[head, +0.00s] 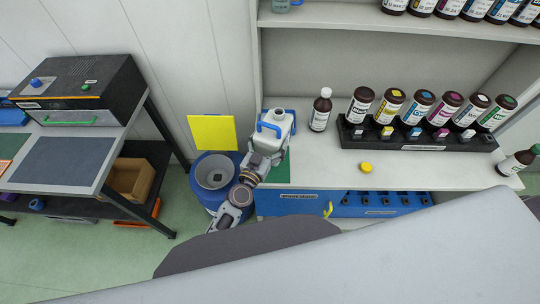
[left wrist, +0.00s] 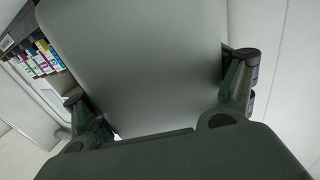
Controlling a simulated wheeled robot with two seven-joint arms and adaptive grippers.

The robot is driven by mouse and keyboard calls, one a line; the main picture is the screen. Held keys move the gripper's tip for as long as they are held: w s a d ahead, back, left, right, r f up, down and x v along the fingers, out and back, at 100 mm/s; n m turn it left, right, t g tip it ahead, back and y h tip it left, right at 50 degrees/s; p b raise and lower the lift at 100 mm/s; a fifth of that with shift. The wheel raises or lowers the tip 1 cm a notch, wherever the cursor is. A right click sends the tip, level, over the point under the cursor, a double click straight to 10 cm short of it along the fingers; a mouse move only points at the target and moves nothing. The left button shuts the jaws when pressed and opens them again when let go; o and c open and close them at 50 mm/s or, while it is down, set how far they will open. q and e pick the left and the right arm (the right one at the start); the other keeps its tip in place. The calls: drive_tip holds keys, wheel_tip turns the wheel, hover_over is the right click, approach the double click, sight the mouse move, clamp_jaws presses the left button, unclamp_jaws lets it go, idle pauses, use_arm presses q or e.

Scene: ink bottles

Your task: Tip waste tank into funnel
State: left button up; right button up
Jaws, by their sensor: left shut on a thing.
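The white waste tank (head: 284,121) with a blue handle stands about upright at the left end of the counter. My left gripper (head: 262,151) reaches it from the front left and is shut on it. In the left wrist view the tank's pale wall (left wrist: 140,60) fills the space between my two fingers (left wrist: 160,100). The tank's lower part is partly hidden by my gripper, so I cannot tell whether it touches the green mat (head: 281,174). The grey funnel (head: 214,172) sits on a blue drum (head: 205,193) on the floor, left of the counter. My right gripper is out of view.
A dark rack (head: 420,142) of ink bottles stands on the counter, with a brown bottle (head: 320,112) to its left. A yellow cap (head: 366,168) lies in front. A yellow panel (head: 212,132) rises behind the drum. A workbench (head: 75,150) stands far left.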

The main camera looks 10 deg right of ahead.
use_arm(q)
drive_tip(key=shift+f+b, duration=1)
drive_tip(key=shift+f, duration=0.95)
drive_tip(key=shift+f+b, duration=1.05)
drive_tip(key=shift+f, duration=1.25)
drive_tip(key=shift+f+b, duration=0.15)
drive_tip(key=shift+b, duration=0.2)
